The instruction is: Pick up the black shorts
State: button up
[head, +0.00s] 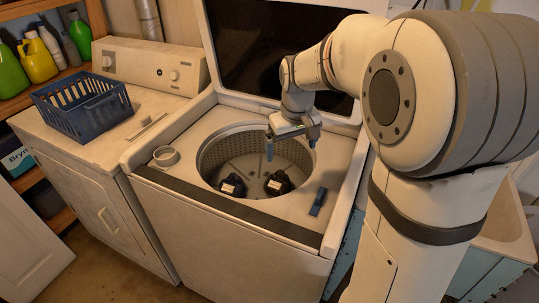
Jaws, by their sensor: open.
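Two small black bundles lie at the bottom of the open washer drum (212,153), one at the left (232,186) and one at the right (278,183). Each shows a pale patch. They look like dark folded cloth, but I cannot tell which is the black shorts. My gripper (291,148) hangs over the back right part of the drum opening, above and apart from both bundles. Its two blue-tipped fingers point down, spread apart with nothing between them.
The washer's lid (262,45) stands open behind the drum. A small blue object (318,201) lies on the washer top, right of the opening. A blue basket (85,107) sits on the neighbouring machine at left. Bottles (38,60) stand on a shelf. A sink (505,225) is at right.

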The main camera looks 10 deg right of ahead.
jog(key=w+f+n+b, duration=0.1)
jog(key=w+f+b, duration=0.2)
jog(key=w+f, duration=0.65)
jog(key=n+g+b, duration=0.2)
jog(key=b, duration=0.1)
send_over(278, 181)
jog(key=f, duration=1.2)
jog(key=shift+w+a+f, duration=0.2)
jog(key=shift+f, duration=0.1)
jog(key=f, duration=0.5)
jog(key=f+p, duration=0.1)
jog(key=f, duration=0.1)
jog(key=shift+s+d+f, duration=0.2)
jog(key=shift+d+f, duration=0.1)
jog(key=shift+f, duration=0.05)
jog(key=c, duration=0.8)
